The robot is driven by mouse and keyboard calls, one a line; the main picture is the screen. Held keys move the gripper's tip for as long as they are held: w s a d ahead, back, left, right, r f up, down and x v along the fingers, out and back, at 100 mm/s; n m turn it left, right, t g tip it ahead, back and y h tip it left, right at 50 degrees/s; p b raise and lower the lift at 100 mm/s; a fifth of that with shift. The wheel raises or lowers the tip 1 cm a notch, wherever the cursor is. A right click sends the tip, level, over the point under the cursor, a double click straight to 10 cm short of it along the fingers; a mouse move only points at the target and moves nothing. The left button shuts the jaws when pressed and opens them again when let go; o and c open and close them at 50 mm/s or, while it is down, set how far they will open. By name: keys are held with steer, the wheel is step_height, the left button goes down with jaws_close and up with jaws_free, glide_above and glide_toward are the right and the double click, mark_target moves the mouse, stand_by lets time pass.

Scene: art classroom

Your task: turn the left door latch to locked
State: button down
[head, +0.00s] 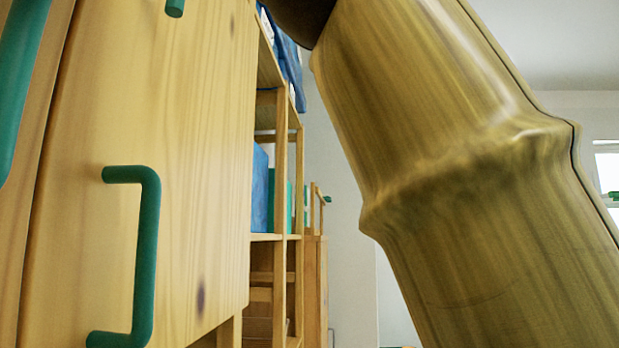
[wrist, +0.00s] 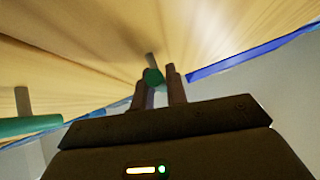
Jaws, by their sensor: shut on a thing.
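The cabinet door (head: 205,150) is light wood. In the wrist view, a small green latch (wrist: 153,76) stands out from the wood (wrist: 95,45). My gripper (wrist: 158,78) has one dark finger on either side of this latch and is shut on it. The fingers partly hide it, so I cannot tell how far it is turned. In the head view, a short green piece (head: 175,7), probably a latch, is cut off by the top edge. My gripper is out of the head view.
A green bar handle (head: 147,255) stands out from the door, with another (head: 10,80) at the left edge. A green handle also shows in the wrist view (wrist: 30,125). Open shelves (head: 275,237) stand beyond the door. My arm fills the right of the head view.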

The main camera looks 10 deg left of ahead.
steer(key=shift+a+f, duration=0.15)
steer(key=c, duration=1.4)
jaws_free()
steer(key=b+v, duration=1.3)
steer(key=v, duration=0.4)
steer(key=shift+w+f, duration=0.1)
